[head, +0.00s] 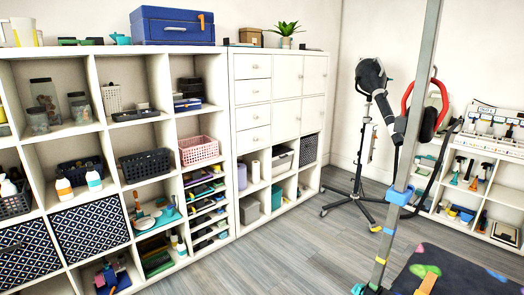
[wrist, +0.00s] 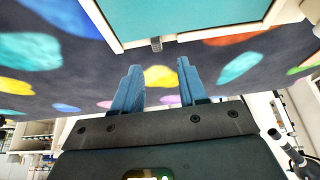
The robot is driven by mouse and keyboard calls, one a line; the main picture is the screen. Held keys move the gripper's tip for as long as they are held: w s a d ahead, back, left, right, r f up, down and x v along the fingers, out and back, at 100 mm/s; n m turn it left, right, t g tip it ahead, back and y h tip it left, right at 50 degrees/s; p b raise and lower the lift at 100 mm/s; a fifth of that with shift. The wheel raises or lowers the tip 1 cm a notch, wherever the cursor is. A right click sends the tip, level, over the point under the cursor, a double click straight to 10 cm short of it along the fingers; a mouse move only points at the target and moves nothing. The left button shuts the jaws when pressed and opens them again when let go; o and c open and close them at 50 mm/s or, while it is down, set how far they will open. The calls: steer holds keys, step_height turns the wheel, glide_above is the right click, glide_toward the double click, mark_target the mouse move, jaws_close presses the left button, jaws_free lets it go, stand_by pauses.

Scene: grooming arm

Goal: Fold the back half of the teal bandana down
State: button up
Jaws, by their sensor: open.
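My gripper (wrist: 158,68) shows in the wrist view with its two blue fingers apart and nothing between them. Beyond the fingertips, at the top of the wrist view, is a flat teal sheet (wrist: 190,14) with a pale border. Only part of it shows, and I cannot tell for sure that it is the bandana, or which half I see. A small grey tab (wrist: 156,44) sits at its near edge. The gripper is apart from the teal sheet. The head view shows neither the gripper nor a bandana that I can make out.
A dark mat with bright blotches (wrist: 75,80) surrounds the teal sheet; a dark, blotched surface (head: 455,272) also shows at the lower right of the head view. A grey post (head: 417,95) rises beside it. White shelves (head: 226,100) line the wall; grey floor (head: 290,250) is open before them.

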steer(key=shift+r, duration=0.1)
steer(key=p+v, duration=0.3)
steer(key=shift+w+d, duration=0.15)
steer(key=shift+w, duration=0.05)
steer(key=shift+w+d+p+v, duration=0.1)
steer(key=shift+d+p+v, duration=0.1)
steer(key=shift+v, duration=1.25)
steer(key=shift+w+d+p+v, duration=0.1)
steer(key=shift+p+v, duration=0.1)
steer(key=shift+v, duration=1.2)
steer(key=shift+r, duration=0.25)
steer(key=v, duration=0.7)
steer(key=shift+r+b, duration=0.35)
steer(key=shift+s+a, duration=0.1)
